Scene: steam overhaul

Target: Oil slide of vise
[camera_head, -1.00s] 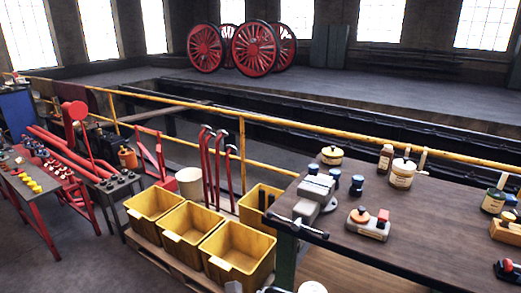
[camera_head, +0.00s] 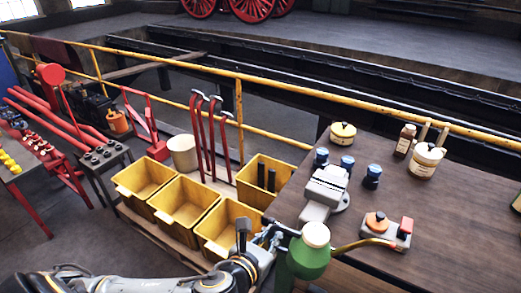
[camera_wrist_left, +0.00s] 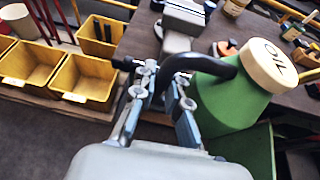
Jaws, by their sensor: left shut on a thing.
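My left gripper (camera_head: 272,236) is shut on the black handle (camera_wrist_left: 205,65) of a green oil can (camera_head: 308,258). The can has a cream lid marked OIL (camera_wrist_left: 268,65) and a thin brass spout (camera_head: 362,243) pointing right in the head view. It is held at the near left corner of the workbench. The grey vise (camera_head: 325,190) is mounted at the bench's left edge, just beyond the can, and shows at the top of the left wrist view (camera_wrist_left: 186,16). The can partly hides the vise's near end. My right gripper is not in view.
Yellow bins (camera_head: 185,205) stand left of the bench.

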